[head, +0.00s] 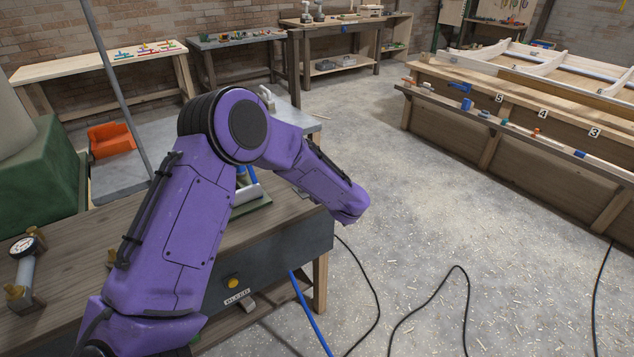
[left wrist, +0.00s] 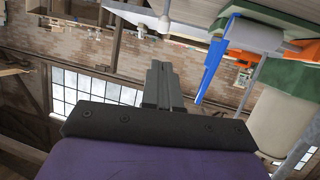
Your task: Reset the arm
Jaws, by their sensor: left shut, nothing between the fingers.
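My left arm, purple with a black round elbow joint, comes in from the left in the head view and bends over a wooden bench (head: 305,228). Its forearm points right and down, past the bench's right end. The fingers do not show in the head view. In the left wrist view my left gripper (left wrist: 160,85) shows as two grey fingers close together, shut and empty. That view is tilted, with the brick wall and windows behind the fingers. My right gripper is in neither view.
A pressure gauge (head: 27,246) and brass fittings stand on the bench's left. A blue hose (head: 308,312) and black cables (head: 428,298) run over the shavings-strewn floor. A long workbench (head: 520,145) with numbered tags stands at right. The floor between is mostly open. An orange object (head: 110,140) lies behind the bench.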

